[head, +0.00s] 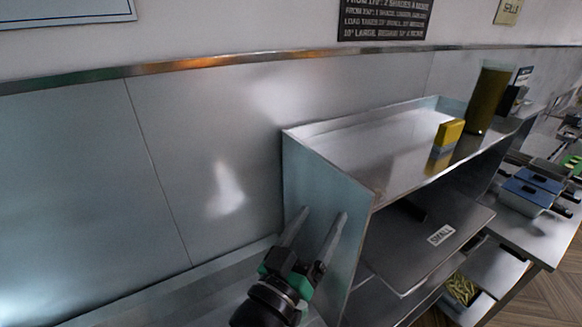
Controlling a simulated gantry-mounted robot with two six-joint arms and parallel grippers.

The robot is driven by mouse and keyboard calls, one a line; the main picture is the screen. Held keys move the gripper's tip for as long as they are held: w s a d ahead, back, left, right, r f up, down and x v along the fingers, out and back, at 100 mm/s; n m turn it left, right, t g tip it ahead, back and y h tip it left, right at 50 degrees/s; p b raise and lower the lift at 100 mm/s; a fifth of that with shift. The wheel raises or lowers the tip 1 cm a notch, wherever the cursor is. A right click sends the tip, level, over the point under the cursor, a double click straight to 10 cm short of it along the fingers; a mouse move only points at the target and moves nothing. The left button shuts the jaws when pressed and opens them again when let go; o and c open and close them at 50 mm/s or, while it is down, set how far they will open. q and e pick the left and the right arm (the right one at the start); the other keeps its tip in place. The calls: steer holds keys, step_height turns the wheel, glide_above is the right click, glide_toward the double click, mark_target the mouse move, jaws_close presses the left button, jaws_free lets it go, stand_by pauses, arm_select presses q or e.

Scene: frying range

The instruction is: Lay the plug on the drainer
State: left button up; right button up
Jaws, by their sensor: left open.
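My left gripper (322,214) is open and empty at the bottom middle of the head view. Its two long fingers point up and away, in front of the side panel (318,190) of a steel shelf unit. I cannot tell whether they touch the panel. I cannot make out the plug. A flat steel surface (170,300) runs along the wall at the lower left. I cannot tell whether it is the drainer. My right gripper is not in view.
The shelf unit's top (370,140) holds a yellow box (449,132) and a tall amber container (488,98). Yellow pieces (462,289) lie lower down. Blue-lidded containers (530,190) stand at the right.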

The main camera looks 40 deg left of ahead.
arm_select(q)
steer(key=s+d+r+m+t+h, duration=0.1)
steer(key=s+r+m+t+h, duration=0.2)
steer(key=r, duration=1)
steer(key=s+d+r+m+t+h, duration=0.2)
steer(key=s+r, duration=0.5)
steer(key=r, duration=0.6)
steer(key=m+t, duration=0.1)
steer(key=t, duration=0.1)
steer(key=shift+s+d+m+t+h, duration=0.2)
steer(key=shift+s+m+t+h, duration=0.1)
steer(key=shift+m+t+h, duration=0.1)
steer(key=shift+r, duration=0.15)
